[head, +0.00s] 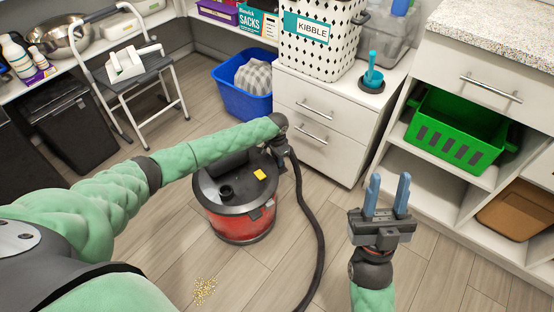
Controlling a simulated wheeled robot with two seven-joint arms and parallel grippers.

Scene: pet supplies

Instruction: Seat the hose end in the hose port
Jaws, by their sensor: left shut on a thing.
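The shop vacuum (238,222) stands on the floor, a red drum with a dark lid and a yellow switch. A round dark opening on the lid, which looks like the hose port (226,191), faces up. The black hose (317,240) runs from my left gripper (282,150) down to the bottom of the view. My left gripper is shut on the hose end, above the lid's right rear edge and apart from the port. Its fingers and the hose tip are largely hidden. My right gripper (387,196) is open and empty, right of the vacuum, blue fingers pointing up.
White drawers (318,135) stand behind the vacuum, with a kibble bin (318,45) on top. A blue tub (236,92) and a step stool (150,85) are at the back. An open shelf with a green crate (455,130) is at right. Spilled kibble (204,290) lies on the front floor.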

